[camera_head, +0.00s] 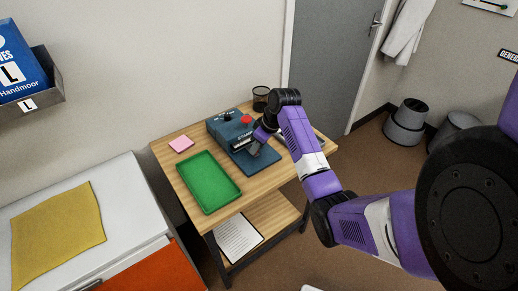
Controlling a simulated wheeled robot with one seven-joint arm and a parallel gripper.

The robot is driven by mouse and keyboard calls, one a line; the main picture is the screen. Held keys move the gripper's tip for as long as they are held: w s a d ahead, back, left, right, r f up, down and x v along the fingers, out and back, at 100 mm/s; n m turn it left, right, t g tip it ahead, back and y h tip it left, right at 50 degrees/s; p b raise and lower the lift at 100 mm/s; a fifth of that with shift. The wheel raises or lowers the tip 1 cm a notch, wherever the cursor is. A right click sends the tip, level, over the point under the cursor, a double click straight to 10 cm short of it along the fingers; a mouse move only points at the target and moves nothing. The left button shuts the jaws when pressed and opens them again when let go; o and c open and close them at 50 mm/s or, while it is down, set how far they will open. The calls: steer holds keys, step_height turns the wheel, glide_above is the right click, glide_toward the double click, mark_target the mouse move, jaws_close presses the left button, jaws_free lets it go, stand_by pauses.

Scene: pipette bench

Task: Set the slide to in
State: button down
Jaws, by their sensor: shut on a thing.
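A blue device marked "STAMP" (228,128) stands at the back of the wooden table, with a black knob, a red button (246,119) and a flat blue base plate (262,163) in front. My gripper (256,148) is at the front of the device, just above the base plate. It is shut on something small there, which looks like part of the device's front. The fingers and my arm hide most of that part, so I cannot tell whether it is the slide or how far in it stands.
A green tray (208,182) and a pink pad (181,144) lie on the wooden table (250,192) left of the device. A dark mesh cup (260,97) stands behind it. A white cabinet with a yellow cloth (57,234) is at the left. My arm comes in from the right.

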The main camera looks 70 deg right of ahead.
steer(key=shift+w+d+r, duration=0.1)
steer(key=shift+w, duration=0.05)
steer(key=c, duration=1.2)
jaws_free()
steer(key=shift+c, duration=0.2)
steer(key=v, duration=0.7)
steer(key=shift+r, duration=0.3)
